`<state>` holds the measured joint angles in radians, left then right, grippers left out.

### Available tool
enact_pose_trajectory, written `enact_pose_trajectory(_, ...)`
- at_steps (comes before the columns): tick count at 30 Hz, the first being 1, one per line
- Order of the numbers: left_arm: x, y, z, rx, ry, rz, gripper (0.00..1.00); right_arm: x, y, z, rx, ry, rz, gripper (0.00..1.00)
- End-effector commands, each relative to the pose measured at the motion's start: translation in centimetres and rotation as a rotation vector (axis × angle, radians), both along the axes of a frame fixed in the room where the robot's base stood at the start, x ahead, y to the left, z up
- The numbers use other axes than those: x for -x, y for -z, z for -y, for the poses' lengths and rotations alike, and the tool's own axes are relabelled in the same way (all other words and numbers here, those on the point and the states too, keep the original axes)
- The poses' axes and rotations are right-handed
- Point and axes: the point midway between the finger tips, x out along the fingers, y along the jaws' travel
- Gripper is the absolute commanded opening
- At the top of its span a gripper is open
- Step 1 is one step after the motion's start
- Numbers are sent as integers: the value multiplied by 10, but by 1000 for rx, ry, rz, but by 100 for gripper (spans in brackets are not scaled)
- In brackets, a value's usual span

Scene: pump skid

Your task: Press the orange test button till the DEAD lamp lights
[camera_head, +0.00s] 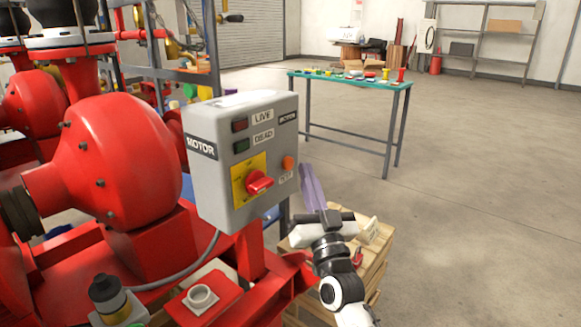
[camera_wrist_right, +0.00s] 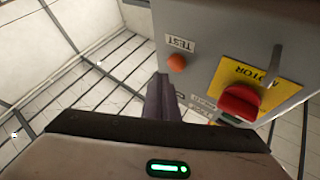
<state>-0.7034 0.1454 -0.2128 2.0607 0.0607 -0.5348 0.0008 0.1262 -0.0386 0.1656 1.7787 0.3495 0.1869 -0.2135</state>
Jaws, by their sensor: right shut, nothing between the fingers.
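The grey motor control box (camera_head: 215,190) stands left of centre in the head view. Its orange test button (camera_head: 288,162) sits at the right of its front, above the TEST label; the button (camera_wrist_right: 177,62) also shows in the right wrist view. The DEAD lamp (camera_head: 241,146) is dark green and looks unlit. The LIVE lamp (camera_head: 240,126) is dark red and looks unlit. My right gripper (camera_head: 306,168) is shut and empty, its fingertips just right of the button. In the right wrist view the fingertips (camera_wrist_right: 160,78) appear close to the button but apart. My left gripper is out of view.
A red rotary switch (camera_head: 259,183) on a yellow plate sits below left of the button. A wooden crate (camera_head: 375,262) stands under my right wrist. Red pump bodies (camera_head: 115,160) fill the left. A green-topped table (camera_head: 350,78) is behind; open floor lies to the right.

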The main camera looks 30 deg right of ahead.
Motion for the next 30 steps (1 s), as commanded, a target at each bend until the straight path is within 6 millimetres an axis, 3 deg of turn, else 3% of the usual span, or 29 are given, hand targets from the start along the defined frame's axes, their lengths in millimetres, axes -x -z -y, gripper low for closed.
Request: enact_pose_trajectory(30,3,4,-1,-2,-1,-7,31,-6,0,-3,0,0,0,0)
